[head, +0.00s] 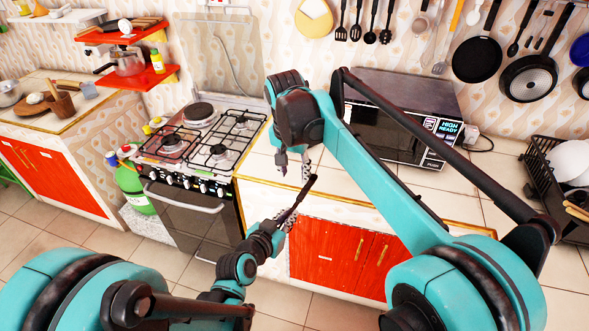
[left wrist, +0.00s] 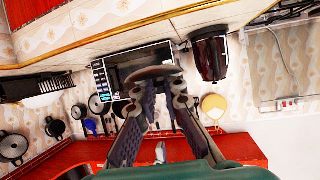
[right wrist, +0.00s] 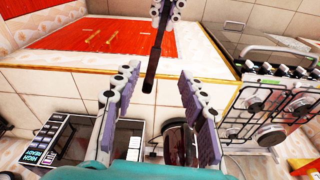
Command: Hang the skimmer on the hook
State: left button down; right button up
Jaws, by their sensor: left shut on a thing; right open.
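My left gripper (head: 284,217) is shut on a dark, long-handled utensil, which I take to be the skimmer (head: 304,193). It tilts up to the right in front of the counter; its head is not clear to see. In the left wrist view a dark rounded part (left wrist: 152,72) shows at the fingertips. My right gripper (head: 294,168) is open, just above and near the utensil's upper end. In the right wrist view the dark bar (right wrist: 154,65) points down toward the gap between the open fingers (right wrist: 157,80); I cannot tell contact. No free hook is clear.
Several utensils (head: 371,36) and pans (head: 477,60) hang on the back wall. A microwave (head: 400,95) stands on the counter behind my right arm. A gas stove (head: 205,140) is at left. A dish rack (head: 545,170) stands at far right. The counter's front edge is close to my grippers.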

aim_at(297, 199)
jog(key=f, duration=0.3)
jog(key=w+f, duration=0.1)
jog(key=f, duration=0.7)
jog(key=shift+w+d+f, duration=0.2)
jog(key=shift+w+d, duration=0.05)
jog(key=shift+d, duration=0.1)
grip_shut()
pick_arm(q)
jog(key=c, duration=1.6)
grip_release()
jog(key=shift+o, duration=0.2)
jog(key=shift+s, duration=0.1)
